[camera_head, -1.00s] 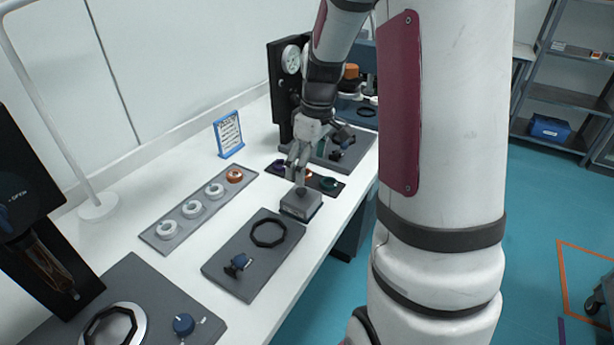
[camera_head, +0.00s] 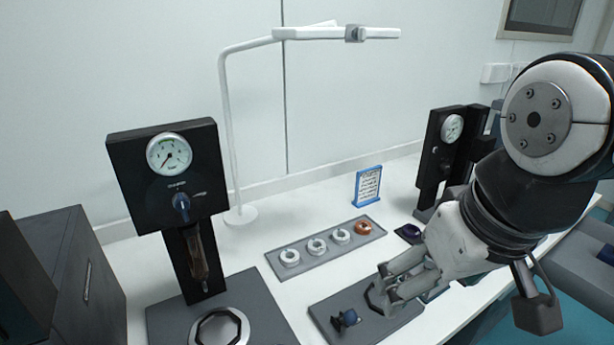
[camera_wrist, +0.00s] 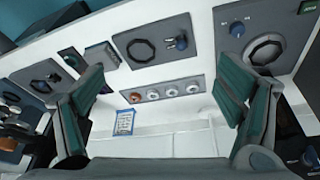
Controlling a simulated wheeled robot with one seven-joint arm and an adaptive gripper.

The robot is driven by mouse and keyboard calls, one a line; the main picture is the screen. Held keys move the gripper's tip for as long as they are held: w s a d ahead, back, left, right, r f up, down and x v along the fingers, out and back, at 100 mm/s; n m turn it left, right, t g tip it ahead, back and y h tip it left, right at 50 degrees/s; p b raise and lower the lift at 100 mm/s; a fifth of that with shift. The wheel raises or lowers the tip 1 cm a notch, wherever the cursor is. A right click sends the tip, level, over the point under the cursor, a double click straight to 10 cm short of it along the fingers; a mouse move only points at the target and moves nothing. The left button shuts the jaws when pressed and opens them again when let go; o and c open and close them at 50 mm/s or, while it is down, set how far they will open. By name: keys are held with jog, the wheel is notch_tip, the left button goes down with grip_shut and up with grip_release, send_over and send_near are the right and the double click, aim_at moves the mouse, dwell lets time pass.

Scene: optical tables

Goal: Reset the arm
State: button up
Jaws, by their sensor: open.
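My gripper (camera_head: 384,290) is raised above the white optical table at the right of the head view. In the wrist view its two green-padded fingers (camera_wrist: 160,100) are spread wide with nothing between them. Beyond them lie a grey tray with several rings (camera_wrist: 168,91) and a dark plate with a black octagonal ring (camera_wrist: 141,50). In the head view my arm and gripper hide part of that plate (camera_head: 330,312) and the table's right side.
A black gauge stand (camera_head: 160,150) and a white lamp (camera_head: 240,216) stand on the left. A blue-framed sign (camera_head: 368,186) stands at the back. A second gauge stand (camera_head: 437,150) is at the right. The air above the ring tray (camera_head: 285,274) is clear.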

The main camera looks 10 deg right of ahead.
jog(key=shift+s+a+f, duration=0.1)
jog(key=shift+s+a, duration=0.05)
jog(key=shift+s, duration=0.35)
jog(key=shift+s+a, duration=0.15)
jog(key=shift+s, duration=0.3)
jog(key=shift+r+p, duration=0.35)
jog(key=shift+r, duration=0.1)
